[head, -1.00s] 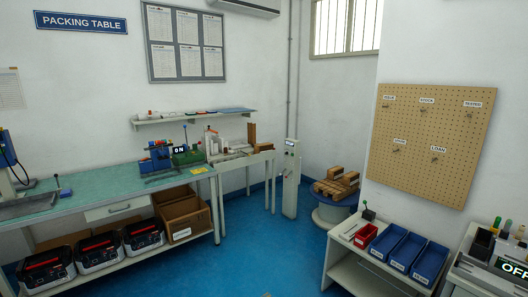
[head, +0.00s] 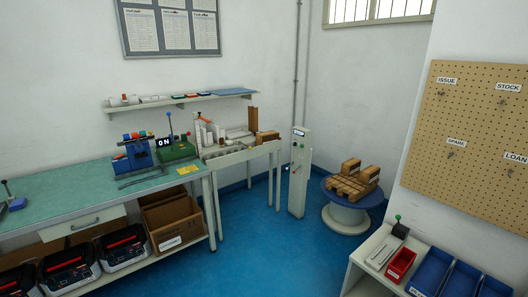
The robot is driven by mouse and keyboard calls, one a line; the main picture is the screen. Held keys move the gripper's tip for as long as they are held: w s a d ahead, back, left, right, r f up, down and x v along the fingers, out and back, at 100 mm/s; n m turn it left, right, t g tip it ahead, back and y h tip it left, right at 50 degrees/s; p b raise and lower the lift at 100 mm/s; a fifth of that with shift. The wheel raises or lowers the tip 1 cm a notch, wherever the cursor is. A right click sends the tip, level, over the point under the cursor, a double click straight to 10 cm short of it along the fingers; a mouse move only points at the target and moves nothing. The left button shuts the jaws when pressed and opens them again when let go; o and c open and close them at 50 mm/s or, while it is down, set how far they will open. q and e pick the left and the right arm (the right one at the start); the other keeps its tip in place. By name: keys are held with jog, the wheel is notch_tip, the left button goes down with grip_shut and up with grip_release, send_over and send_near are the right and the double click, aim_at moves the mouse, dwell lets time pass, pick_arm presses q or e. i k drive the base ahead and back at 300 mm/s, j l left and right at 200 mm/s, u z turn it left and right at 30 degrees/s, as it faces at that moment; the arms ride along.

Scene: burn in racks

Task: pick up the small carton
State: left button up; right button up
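Two small brown blocks that look like cartons, a left one (head: 350,167) and a right one (head: 369,173), sit on a little wooden pallet (head: 343,187). The pallet lies on a round blue-topped drum (head: 341,213) in the back corner. Larger open brown cartons (head: 174,229) stand on the shelf under the green-topped table. I cannot tell which of these is the small carton. Neither of my grippers is in view.
A narrow grey post (head: 300,178) stands left of the drum. The green-topped table (head: 90,198) and a side table with tubes (head: 237,157) line the left. A white bench (head: 359,259) with red (head: 400,264) and blue bins (head: 431,270) stands front right. Blue floor between is clear.

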aim_at(262, 138)
jog(key=i, duration=1.25)
jog(key=i+u, duration=0.15)
jog(key=i, duration=1.05)
jog(key=i+l, duration=0.1)
jog(key=i, duration=1.15)
jog(key=j+u, duration=0.05)
